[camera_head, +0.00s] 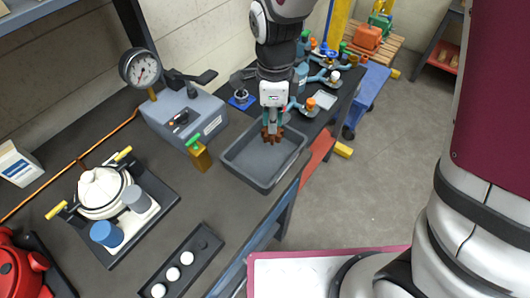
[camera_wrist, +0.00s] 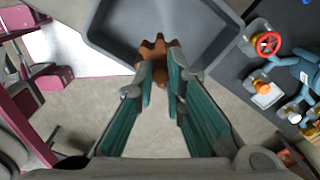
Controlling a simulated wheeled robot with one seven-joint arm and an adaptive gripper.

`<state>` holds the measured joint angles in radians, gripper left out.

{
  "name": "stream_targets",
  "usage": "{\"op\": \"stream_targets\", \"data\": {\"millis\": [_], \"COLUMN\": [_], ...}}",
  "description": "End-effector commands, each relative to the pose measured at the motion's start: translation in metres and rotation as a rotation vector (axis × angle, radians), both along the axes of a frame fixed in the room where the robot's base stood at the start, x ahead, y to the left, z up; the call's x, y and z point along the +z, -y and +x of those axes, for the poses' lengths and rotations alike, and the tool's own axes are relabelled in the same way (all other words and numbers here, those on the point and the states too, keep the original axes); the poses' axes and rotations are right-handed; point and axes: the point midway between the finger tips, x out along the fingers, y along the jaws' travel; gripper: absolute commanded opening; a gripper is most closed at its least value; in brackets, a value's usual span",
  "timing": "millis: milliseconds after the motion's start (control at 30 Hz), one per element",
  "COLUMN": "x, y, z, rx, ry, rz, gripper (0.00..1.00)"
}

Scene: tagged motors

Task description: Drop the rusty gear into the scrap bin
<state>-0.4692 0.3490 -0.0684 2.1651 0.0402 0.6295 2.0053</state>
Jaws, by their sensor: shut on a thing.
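My gripper (camera_head: 272,122) is shut on the rusty gear (camera_head: 270,135), a small brown toothed wheel. In the head view the gear shows just below the fingertips, over the grey scrap bin (camera_head: 243,171). In the wrist view the gear (camera_wrist: 155,50) sits between the tips of the two teal-padded fingers (camera_wrist: 161,78), in front of the open bin (camera_wrist: 203,52). The bin is a shallow rectangular tray near the bench's front edge, and its visible floor is empty. I cannot tell exactly how high the gear is above it.
A grey box with a pressure gauge (camera_head: 140,68) stands left of the bin. Several valve fittings (camera_head: 322,72) crowd the bench behind and right of it; a red-wheeled valve (camera_wrist: 267,43) shows in the wrist view. A black holder (camera_head: 183,262) with white round pieces lies in front.

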Motion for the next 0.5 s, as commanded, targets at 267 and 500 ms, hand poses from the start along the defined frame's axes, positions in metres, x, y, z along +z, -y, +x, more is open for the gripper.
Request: {"op": "stream_targets", "data": {"millis": [267,500], "x": [-0.0072,-0.0067], "y": [-0.0002,-0.0001], "z": [-0.0001,-0.0002], "rx": [0.000,0.000], "ry": [0.001,0.002], "rz": [0.001,0.001], "gripper": [0.00,0.27]}}
